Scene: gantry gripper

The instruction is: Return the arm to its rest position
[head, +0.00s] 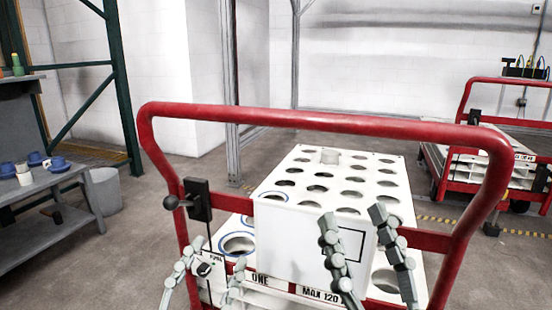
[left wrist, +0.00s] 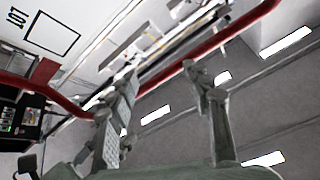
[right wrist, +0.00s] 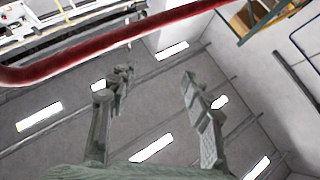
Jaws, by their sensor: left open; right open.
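My left gripper (head: 214,257) is in the lower middle of the head view, in front of the cart's lower left part. Its two fingers are apart with nothing between them. My right gripper (head: 352,215) is further right, in front of the white panel, fingers apart and empty. Both point upward. In the left wrist view the left gripper (left wrist: 160,72) is open, with the red rail behind it. In the right wrist view the right gripper (right wrist: 156,75) is open, with ceiling lights behind. Most of both arms is hidden.
A cart with a red handle rail (head: 320,118) stands close in front, carrying a white rack (head: 300,165) with round holes. A grey bench (head: 45,182) with cups and a bin (head: 105,190) stand left. Another red cart (head: 500,165) stands right. Floor shows between them.

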